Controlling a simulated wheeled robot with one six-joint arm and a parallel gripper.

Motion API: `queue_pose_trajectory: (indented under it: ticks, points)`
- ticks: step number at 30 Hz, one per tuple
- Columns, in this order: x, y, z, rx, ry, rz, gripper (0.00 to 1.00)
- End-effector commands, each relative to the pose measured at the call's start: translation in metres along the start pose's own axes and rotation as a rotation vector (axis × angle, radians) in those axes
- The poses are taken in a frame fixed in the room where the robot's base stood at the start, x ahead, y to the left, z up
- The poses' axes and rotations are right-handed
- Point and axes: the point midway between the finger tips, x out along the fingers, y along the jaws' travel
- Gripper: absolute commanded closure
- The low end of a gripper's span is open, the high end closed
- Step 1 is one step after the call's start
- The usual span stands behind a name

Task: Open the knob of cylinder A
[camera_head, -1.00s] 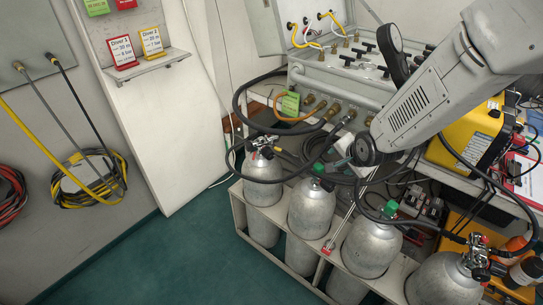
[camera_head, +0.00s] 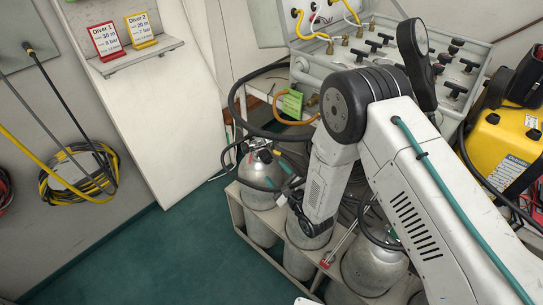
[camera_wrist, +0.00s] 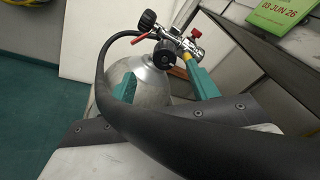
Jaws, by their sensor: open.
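The far-left grey cylinder (camera_head: 263,196) stands in the rack with a metal valve (camera_head: 259,148) on top. I cannot read a letter on it, so I cannot confirm that it is cylinder A. In the wrist view this cylinder (camera_wrist: 150,80) carries a valve with black knobs (camera_wrist: 148,20) and red levers. My gripper (camera_head: 283,168) is beside the cylinder's upper right side. In the wrist view my gripper (camera_wrist: 158,72) shows two teal fingers spread apart with nothing held. The valve appears beyond the fingertips. A black hose partly hides the cylinder.
More cylinders (camera_head: 372,268) stand in the rack (camera_head: 245,222), partly behind my arm. A thick black hose (camera_wrist: 120,70) crosses close in front of the wrist camera. The panel (camera_head: 345,62) with black T-handles is behind. Green floor is clear at the left.

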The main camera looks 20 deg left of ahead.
Motion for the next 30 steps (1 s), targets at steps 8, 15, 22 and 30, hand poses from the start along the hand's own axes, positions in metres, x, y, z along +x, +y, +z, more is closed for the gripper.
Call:
queue_pose_trajectory:
  ticks: [8, 15, 22, 30]
  points:
    - [0.037, -0.009, -0.008, 0.001, 0.007, -0.014, 0.41]
    - [0.065, -0.009, -0.008, 0.001, 0.008, -0.013, 0.41]
    - [0.071, -0.008, -0.007, 0.001, 0.008, -0.01, 0.41]
    - [0.071, -0.008, -0.007, 0.001, 0.007, -0.01, 0.86]
